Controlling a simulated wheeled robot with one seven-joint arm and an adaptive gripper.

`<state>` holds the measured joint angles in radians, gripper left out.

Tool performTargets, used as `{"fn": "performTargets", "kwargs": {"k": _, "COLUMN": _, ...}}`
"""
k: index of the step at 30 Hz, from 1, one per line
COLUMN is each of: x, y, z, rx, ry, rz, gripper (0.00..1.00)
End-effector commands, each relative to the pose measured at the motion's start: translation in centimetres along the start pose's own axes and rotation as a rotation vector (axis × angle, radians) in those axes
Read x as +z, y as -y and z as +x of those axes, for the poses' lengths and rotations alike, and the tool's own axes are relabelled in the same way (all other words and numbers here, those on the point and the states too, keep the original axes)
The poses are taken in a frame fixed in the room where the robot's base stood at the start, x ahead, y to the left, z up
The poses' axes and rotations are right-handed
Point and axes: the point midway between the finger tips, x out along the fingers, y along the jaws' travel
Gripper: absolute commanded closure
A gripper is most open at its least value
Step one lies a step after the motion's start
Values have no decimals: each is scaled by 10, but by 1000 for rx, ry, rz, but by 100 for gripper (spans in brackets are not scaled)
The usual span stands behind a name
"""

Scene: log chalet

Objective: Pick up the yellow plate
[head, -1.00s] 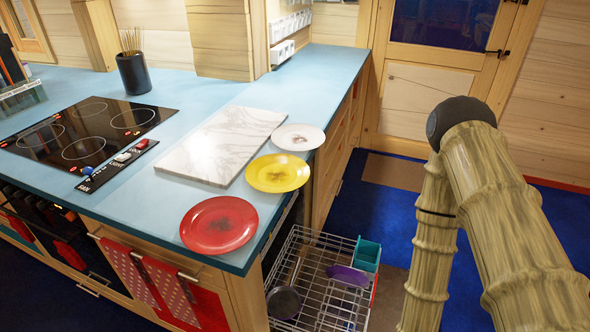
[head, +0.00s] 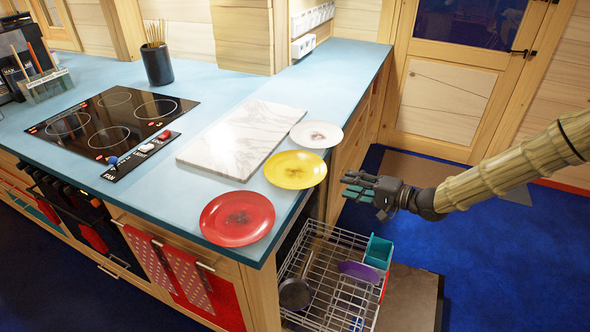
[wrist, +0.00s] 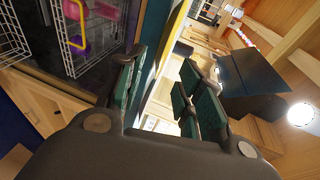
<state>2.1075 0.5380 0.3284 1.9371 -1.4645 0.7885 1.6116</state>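The yellow plate (head: 295,170) lies flat on the blue counter near its right edge, between a red plate (head: 237,218) and a white plate (head: 316,134). It has a dark mark in its middle. My gripper (head: 350,188) is to the right of the yellow plate, beyond the counter edge, apart from it and empty. In the wrist view my gripper (wrist: 163,92) has its green-padded fingers spread. A thin yellow strip (wrist: 177,32) shows beyond the gap, perhaps the plate's rim seen edge-on.
The blue counter (head: 232,88) holds a marble board (head: 240,141) left of the plates and a black cooktop (head: 110,118). A pulled-out dish rack (head: 335,285) stands below the counter edge, under and in front of my gripper.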

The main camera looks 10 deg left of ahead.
Motion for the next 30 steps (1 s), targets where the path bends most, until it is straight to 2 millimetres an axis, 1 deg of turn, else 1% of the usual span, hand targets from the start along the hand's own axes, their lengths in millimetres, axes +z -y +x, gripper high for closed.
{"fn": "performTargets", "kwargs": {"k": 2, "x": -2, "y": 5, "z": 2, "rx": -7, "ry": 5, "rz": -1, "gripper": 64}}
{"fn": "performTargets", "kwargs": {"k": 5, "x": -3, "y": 6, "z": 9, "rx": -8, "ry": 6, "rz": 0, "gripper": 64}}
{"fn": "performTargets", "kwargs": {"k": 13, "x": -2, "y": 6, "z": 45, "rx": -7, "ry": 6, "rz": 2, "gripper": 64}}
{"fn": "performTargets", "kwargs": {"k": 15, "x": -1, "y": 5, "z": 52, "rx": -7, "ry": 6, "rz": 1, "gripper": 64}}
{"fn": "performTargets", "kwargs": {"k": 20, "x": -1, "y": 6, "z": 61, "rx": -7, "ry": 6, "rz": 0, "gripper": 64}}
{"fn": "performTargets", "kwargs": {"k": 30, "x": 0, "y": 4, "z": 98, "rx": -6, "ry": 6, "rz": 0, "gripper": 64}}
